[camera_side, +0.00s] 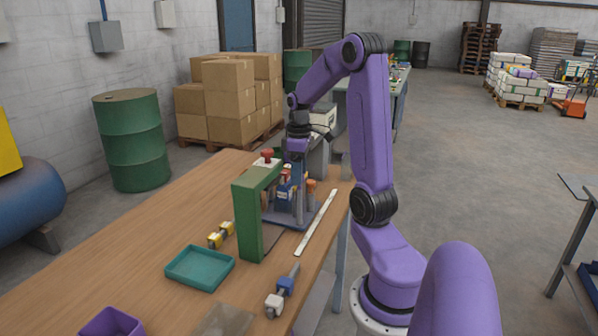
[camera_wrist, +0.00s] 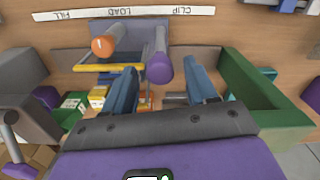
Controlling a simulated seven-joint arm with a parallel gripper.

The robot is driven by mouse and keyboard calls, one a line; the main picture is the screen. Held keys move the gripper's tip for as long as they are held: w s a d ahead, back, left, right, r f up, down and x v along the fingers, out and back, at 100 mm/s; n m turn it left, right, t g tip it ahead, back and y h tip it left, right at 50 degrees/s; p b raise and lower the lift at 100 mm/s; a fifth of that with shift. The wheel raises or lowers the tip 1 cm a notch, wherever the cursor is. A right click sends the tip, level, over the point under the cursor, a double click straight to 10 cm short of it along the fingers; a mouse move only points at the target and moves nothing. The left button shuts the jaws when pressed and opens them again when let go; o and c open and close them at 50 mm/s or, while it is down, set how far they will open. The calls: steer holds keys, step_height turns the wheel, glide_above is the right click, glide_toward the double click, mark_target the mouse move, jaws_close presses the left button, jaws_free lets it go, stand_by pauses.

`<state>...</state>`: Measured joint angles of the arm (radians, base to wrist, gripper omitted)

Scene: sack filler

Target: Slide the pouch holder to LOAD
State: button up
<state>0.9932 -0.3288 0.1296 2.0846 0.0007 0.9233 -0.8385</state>
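My gripper (camera_wrist: 163,66) shows two blue fingers spread apart in the wrist view, with nothing clearly held between them. A purple-ended cylinder (camera_wrist: 159,70) lies in line with the gap; I cannot tell its distance or whether it touches a finger. Beside it are an orange-capped post (camera_wrist: 104,46) and a yellow rod (camera_wrist: 112,68). These seem to belong to the pouch holder, but its outline is partly hidden. In the side view my gripper (camera_side: 291,170) is low over the grey-blue fixture (camera_side: 289,217), behind the green frame. The label strip (camera_wrist: 125,12) reads CLIP, LOAD, FILL, upside down.
The green frame (camera_side: 247,218) stands close to my gripper and also shows in the wrist view (camera_wrist: 262,88). A teal tray (camera_side: 200,267), a yellow-banded part (camera_side: 221,234) and a blue-grey tool (camera_side: 283,290) lie on the bench.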

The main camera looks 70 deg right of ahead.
steer(key=shift+r, duration=0.15)
step_height(320, 180, up, 17)
stand_by(0.5)
stand_by(0.5)
